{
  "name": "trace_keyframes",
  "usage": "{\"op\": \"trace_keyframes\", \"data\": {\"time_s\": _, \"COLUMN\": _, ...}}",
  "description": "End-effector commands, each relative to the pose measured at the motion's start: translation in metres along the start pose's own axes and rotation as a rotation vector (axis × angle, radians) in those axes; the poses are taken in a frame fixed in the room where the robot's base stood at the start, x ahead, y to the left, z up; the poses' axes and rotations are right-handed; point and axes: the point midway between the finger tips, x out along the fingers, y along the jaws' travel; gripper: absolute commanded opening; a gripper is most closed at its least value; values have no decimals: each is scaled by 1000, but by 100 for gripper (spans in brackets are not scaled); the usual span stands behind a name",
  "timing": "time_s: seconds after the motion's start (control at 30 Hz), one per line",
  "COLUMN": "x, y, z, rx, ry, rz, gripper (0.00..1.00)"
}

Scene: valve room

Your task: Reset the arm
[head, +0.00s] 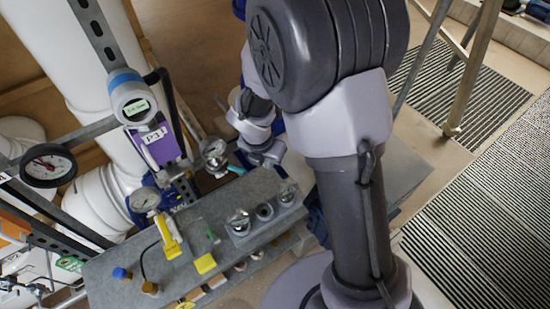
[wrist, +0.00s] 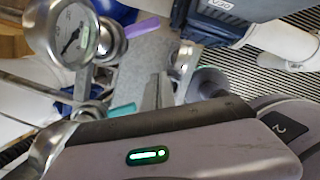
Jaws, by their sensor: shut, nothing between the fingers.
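My arm stands folded in the right half of the head view. My gripper shows in the wrist view (wrist: 158,92), its grey fingers close together with nothing between them. In the head view the wrist end (head: 265,150) hangs above the back edge of a grey bench (head: 130,262), and its fingertips are hard to make out. A round pressure gauge (head: 213,150) with a teal handle (head: 236,169) stands just left of it. A gauge face also shows large in the wrist view (wrist: 75,36), close to the gripper's left side.
White pipes (head: 75,60), a dark-rimmed gauge (head: 48,165) and a purple tag holder (head: 158,144) crowd the left. Yellow-handled and metal fittings (head: 168,236) stand on the bench. A wooden ladder leg (head: 470,75) stands at the right, near open floor and grating (head: 465,215).

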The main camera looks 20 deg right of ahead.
Motion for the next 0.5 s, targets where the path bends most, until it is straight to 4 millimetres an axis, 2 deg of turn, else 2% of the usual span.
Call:
{"op": "trace_keyframes", "data": {"time_s": 0.03, "x": -24, "y": 1, "z": 4, "rx": 1, "ry": -5, "rz": 7, "gripper": 0}}
{"op": "trace_keyframes", "data": {"time_s": 0.2, "x": -66, "y": -1, "z": 3, "rx": 1, "ry": -3, "rz": 4, "gripper": 0}}
{"op": "trace_keyframes", "data": {"time_s": 0.33, "x": -81, "y": -1, "z": 2, "rx": 1, "ry": -2, "rz": 4, "gripper": 0}}
{"op": "trace_keyframes", "data": {"time_s": 0.5, "x": -84, "y": -2, "z": 1, "rx": 11, "ry": -1, "rz": 4, "gripper": 0}}
